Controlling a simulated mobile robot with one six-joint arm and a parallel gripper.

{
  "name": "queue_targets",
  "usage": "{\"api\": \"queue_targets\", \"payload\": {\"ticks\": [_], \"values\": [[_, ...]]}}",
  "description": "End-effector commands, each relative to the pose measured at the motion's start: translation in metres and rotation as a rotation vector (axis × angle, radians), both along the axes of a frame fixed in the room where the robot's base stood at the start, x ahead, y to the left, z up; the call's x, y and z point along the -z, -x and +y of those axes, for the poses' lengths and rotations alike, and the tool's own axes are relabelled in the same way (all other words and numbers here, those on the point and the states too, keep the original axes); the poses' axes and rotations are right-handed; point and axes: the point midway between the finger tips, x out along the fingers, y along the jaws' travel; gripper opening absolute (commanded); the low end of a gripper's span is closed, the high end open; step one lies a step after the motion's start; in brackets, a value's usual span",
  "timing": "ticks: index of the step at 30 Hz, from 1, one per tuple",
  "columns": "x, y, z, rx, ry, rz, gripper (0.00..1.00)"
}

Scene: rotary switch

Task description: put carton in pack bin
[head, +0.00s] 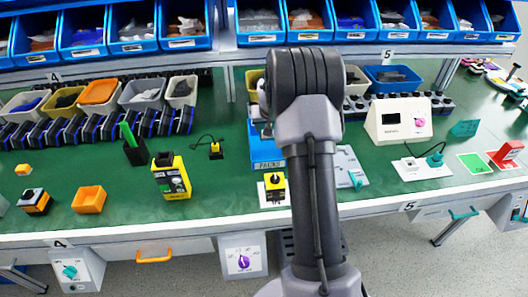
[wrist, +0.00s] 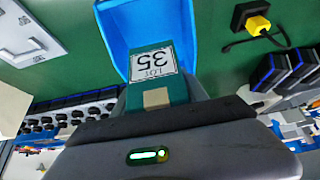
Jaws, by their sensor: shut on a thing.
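The carton (wrist: 152,64) shows in the wrist view as a dark green box with a white "LOT 35" label and a tan strip. My gripper (wrist: 160,117) is shut on it. The blue pack bin (wrist: 112,28) surrounds the carton in that picture; I cannot tell how far down inside the walls the carton is. In the head view, the bin (head: 266,152), with a lettered front, stands on the green bench, partly hidden behind my arm. The carton and my gripper's fingertips are hidden there by my arm.
A yellow-black switch box (head: 275,187) sits in front of the bin, and a grey panel (head: 348,166) lies to the right. A yellow plug (head: 215,150) with a cable is left of the bin. Shelf bins (head: 260,24) line the back.

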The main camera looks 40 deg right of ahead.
Motion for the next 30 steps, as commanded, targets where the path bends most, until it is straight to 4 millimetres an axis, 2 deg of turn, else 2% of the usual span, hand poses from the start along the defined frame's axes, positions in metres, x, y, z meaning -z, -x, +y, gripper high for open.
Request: {"api": "queue_targets", "payload": {"ticks": [15, 25, 26, 29, 30], "values": [[0.103, 0.001, -0.003, 0.005, -0.002, 0.001, 0.06], [0.105, 0.000, -0.003, 0.005, -0.001, 0.000, 0.06], [0.105, 0.001, -0.003, 0.005, -0.001, 0.000, 0.53], [0.104, 0.001, -0.003, 0.005, -0.001, 0.000, 0.72], [0.104, 0.001, -0.003, 0.005, -0.001, 0.000, 0.72]]}}
